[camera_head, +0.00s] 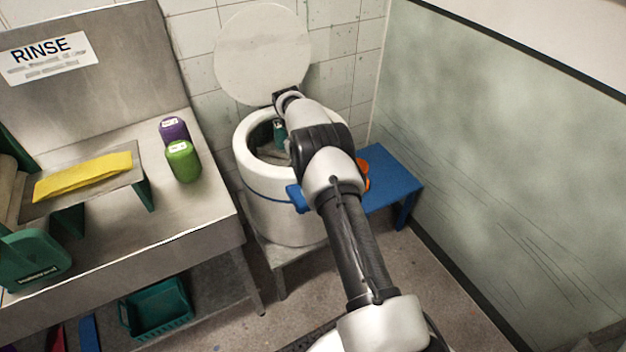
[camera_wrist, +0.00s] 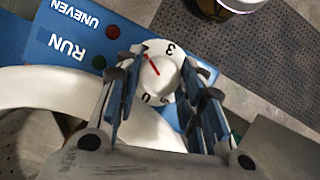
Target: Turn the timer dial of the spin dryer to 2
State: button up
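The spin dryer (camera_head: 285,220) is a white round tub with a blue band and a raised round lid. Its blue control panel (camera_wrist: 50,42) shows in the wrist view, marked RUN and UNEVEN. The timer dial (camera_wrist: 155,72) is white with a red pointer line aimed up and left. A 3 reads above it and a 0 below; the mark by the pointer's tip is too small to read surely. My gripper (camera_wrist: 163,70) is over the panel with its fingers apart, one on each side of the dial. I cannot tell whether they touch it. My arm hides the gripper in the head view.
A green lamp (camera_wrist: 98,62) and a red lamp (camera_wrist: 112,32) sit left of the dial. A blue bench (camera_head: 395,175) with an orange item (camera_head: 363,172) stands right of the dryer. The sink counter (camera_head: 190,215) holds a purple bottle (camera_head: 173,130) and a green bottle (camera_head: 183,162).

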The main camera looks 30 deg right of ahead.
jog(key=shift+o, duration=0.6)
notch_tip(320, 180, up, 10)
dwell(0.6)
jog(key=s+a+r+m+t, duration=0.1)
jog(key=s+a+r+t, duration=0.2)
jog(key=r, duration=0.4)
jog(key=s+a+r, duration=0.4)
jog(key=s+r, duration=0.1)
jog(key=r, duration=0.3)
jog(key=s+a+r+m+t, duration=0.1)
jog(key=s+a+r+t, duration=0.15)
jog(key=s+r, duration=0.35)
jog(key=s+a+f+t, duration=0.1)
jog(key=s+a, duration=0.2)
jog(key=s, duration=0.7)
jog(key=s+a+f+m+t+y, duration=0.1)
jog(key=s+a, duration=0.3)
jog(key=s, duration=0.7)
jog(key=shift+f+t, duration=0.2)
jog(key=shift+t, duration=0.45)
